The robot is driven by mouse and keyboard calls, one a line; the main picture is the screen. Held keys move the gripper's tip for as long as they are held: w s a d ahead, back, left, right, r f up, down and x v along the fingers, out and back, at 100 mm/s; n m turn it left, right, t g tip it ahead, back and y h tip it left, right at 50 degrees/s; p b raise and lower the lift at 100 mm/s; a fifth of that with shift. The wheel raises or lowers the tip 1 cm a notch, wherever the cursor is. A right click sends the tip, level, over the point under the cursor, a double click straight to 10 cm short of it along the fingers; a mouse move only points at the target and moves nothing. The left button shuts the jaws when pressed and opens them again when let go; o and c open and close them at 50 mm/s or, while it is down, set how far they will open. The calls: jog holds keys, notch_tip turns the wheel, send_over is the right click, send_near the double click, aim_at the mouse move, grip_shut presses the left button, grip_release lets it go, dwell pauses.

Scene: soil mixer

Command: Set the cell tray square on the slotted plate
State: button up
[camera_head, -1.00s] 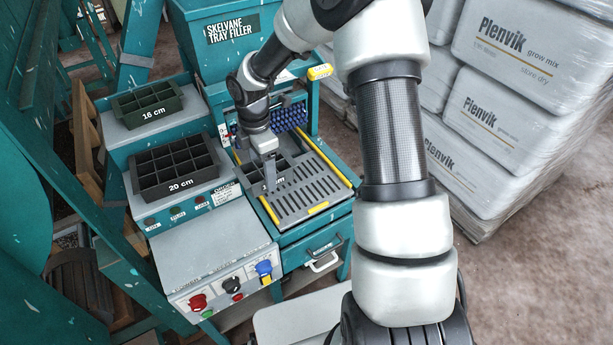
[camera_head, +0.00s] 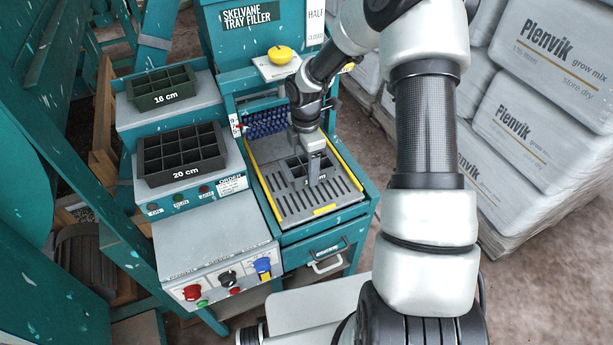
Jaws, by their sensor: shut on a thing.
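My gripper (camera_head: 316,180) is shut on a small black cell tray (camera_head: 297,170), over the right and middle part of the slotted plate (camera_head: 291,207). The fingers and wrist hide much of the tray and most of its white size label. The tray's left cells show beside the fingers. I cannot tell whether its underside touches the plate or whether it is exactly square to it. The plate is grey with dark slots, with a yellow strip along its left and right sides and a short yellow mark at its front edge.
A 16 cm tray (camera_head: 161,89) and a 20 cm tray (camera_head: 181,154) stand on stepped shelves to the left. A blue brush roller (camera_head: 266,124) lies behind the plate. A control box (camera_head: 222,276) with knobs stands front left. Bagged grow mix (camera_head: 540,65) is stacked at right.

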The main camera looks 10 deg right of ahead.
aim_at(306, 174)
jog(key=shift+f+b, duration=0.3)
jog(key=shift+f, duration=1.6)
jog(key=shift+f, duration=0.2)
jog(key=o, duration=1.1)
jog(key=shift+c, duration=0.2)
